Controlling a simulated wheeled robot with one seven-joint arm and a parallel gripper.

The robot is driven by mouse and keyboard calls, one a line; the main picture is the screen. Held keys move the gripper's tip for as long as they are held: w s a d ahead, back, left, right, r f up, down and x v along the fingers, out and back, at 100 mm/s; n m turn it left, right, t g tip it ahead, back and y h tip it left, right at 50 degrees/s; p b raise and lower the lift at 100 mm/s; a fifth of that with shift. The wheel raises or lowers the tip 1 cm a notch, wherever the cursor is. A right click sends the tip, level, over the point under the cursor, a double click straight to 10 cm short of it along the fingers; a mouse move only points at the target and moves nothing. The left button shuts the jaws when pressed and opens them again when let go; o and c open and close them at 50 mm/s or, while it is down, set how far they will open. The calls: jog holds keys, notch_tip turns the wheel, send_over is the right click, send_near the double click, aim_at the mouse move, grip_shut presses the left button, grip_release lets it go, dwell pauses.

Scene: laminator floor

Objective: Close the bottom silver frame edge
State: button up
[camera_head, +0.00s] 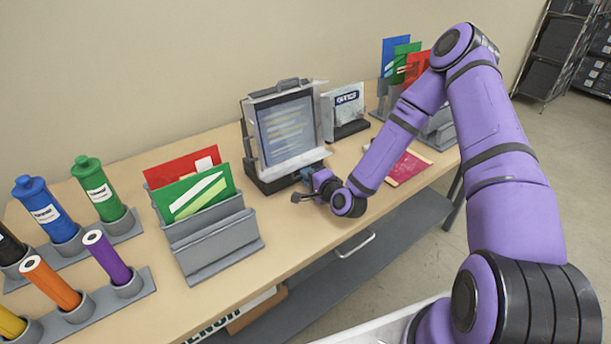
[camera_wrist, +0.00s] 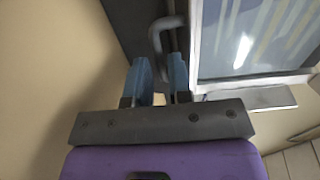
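The upright frame device (camera_head: 288,132) stands on the table, with a light silver border around a blue-grey printed panel and a dark base. In the wrist view the silver frame edge (camera_wrist: 245,97) crosses below the panel (camera_wrist: 250,35) as a pale strip with its right end standing out. My gripper (camera_head: 314,177) is low at the front right of the device, close to its bottom edge. In the wrist view my gripper's blue fingers (camera_wrist: 162,68) stand apart with a narrow gap.
A grey holder (camera_head: 212,243) with red and green folders stands left of the device. Several coloured tubes stand in racks (camera_head: 130,225) further left. A boxed item (camera_head: 347,104) stands at the right, and a red sheet (camera_head: 408,166) lies beyond my arm. The table front is mostly clear.

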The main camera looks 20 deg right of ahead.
jog(key=shift+w+a+f, duration=0.1)
jog(key=shift+w+a, duration=0.1)
jog(key=shift+w, duration=0.45)
grip_shut()
